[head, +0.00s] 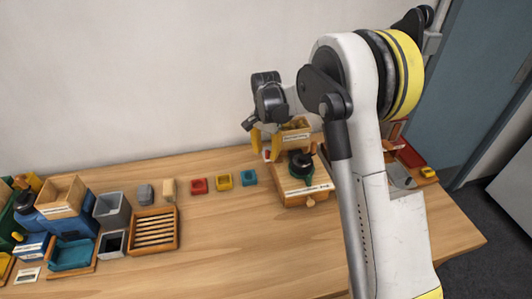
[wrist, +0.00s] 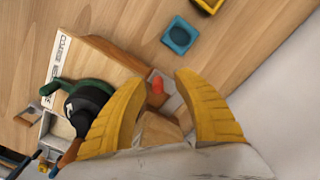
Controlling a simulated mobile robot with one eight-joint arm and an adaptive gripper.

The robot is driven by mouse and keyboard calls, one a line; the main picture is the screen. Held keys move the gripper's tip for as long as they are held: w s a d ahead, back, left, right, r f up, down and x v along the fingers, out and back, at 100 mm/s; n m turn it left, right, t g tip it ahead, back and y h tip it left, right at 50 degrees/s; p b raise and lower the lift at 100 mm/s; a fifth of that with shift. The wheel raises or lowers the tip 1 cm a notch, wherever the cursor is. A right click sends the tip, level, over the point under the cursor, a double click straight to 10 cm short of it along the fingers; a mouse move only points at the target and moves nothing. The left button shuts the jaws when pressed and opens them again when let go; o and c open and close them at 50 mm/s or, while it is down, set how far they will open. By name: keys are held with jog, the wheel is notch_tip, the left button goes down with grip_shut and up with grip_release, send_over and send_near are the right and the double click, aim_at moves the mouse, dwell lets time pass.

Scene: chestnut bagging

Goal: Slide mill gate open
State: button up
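The mill (head: 300,185) stands near the back of the wooden table, right of centre, with a wooden base, a lettered front strip, a green and black part and a wooden hopper (head: 296,133) on top. In the wrist view the mill's wooden base (wrist: 105,58) lies on the left, tilted in the picture. A small red-tipped peg (wrist: 156,82) shows beside it; I cannot tell for sure that it is the gate's handle. My gripper (head: 265,147) is at the mill's left side. Its yellow fingers (wrist: 158,77) are apart around the peg, with gaps on both sides.
Red (head: 199,186), yellow (head: 223,180) and teal (head: 249,177) small trays stand left of the mill. A slatted wooden tray (head: 153,230) and several bins lie further left. The table's front middle is clear. My arm hides part of the right side.

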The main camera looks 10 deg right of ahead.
notch_tip(320, 180, up, 12)
jog(key=shift+f, duration=0.15)
